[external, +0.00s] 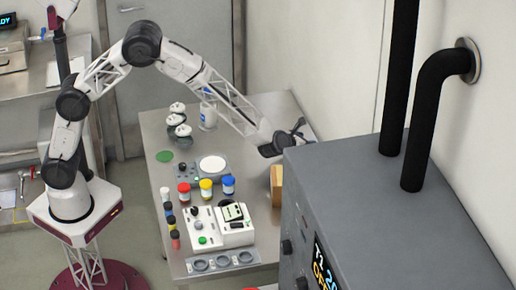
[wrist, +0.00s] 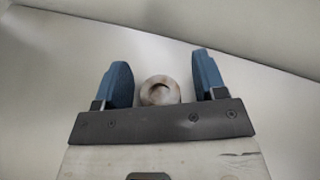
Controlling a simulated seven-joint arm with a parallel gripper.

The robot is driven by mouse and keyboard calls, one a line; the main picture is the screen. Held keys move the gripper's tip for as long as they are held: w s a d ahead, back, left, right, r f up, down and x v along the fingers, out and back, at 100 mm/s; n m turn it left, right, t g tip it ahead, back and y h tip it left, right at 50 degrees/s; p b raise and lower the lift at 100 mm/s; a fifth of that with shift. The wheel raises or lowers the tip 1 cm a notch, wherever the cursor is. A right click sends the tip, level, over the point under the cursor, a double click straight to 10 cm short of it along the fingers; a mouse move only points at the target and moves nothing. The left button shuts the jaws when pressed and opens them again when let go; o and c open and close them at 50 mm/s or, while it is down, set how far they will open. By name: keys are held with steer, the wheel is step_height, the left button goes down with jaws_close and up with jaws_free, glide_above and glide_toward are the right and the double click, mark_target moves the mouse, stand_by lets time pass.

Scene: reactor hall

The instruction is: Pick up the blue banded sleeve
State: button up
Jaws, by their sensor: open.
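My gripper (external: 284,139) is over the right side of the steel table, close to the grey cabinet. In the wrist view its two blue fingers (wrist: 161,72) are spread apart. A round, pale brownish piece with a dark hollow in its top (wrist: 160,91) shows between them, with gaps on both sides. No blue band shows on this piece, so I cannot tell whether it is the blue banded sleeve. In the external view a white cylinder with blue marking (external: 208,116) stands at the back of the table, partly behind my arm.
Red (external: 184,191), yellow (external: 206,189) and blue (external: 228,185) capped jars stand mid-table, behind a white instrument (external: 221,227). The tall grey cabinet (external: 375,200) with black pipes (external: 414,150) hides the table's right part. A tan block (external: 276,184) shows beside it.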

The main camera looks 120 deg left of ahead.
stand_by(0.3)
steer(key=c, duration=1.1)
steer(key=shift+o, duration=0.2)
steer(key=shift+r, duration=0.1)
steer(key=shift+r, duration=0.8)
steer(key=shift+s+d+r, duration=0.1)
steer(key=shift+s+r, duration=0.05)
steer(key=shift+r, duration=0.8)
steer(key=s+d, duration=0.3)
steer(key=s, duration=0.1)
steer(key=s+d+r, duration=0.1)
steer(key=s+d, duration=0.2)
steer(key=s, duration=0.1)
steer(key=s+d, duration=0.3)
steer(key=s, duration=0.1)
steer(key=shift+s+d+r, duration=0.15)
steer(key=shift+s+d, duration=0.05)
steer(key=shift+d, duration=0.1)
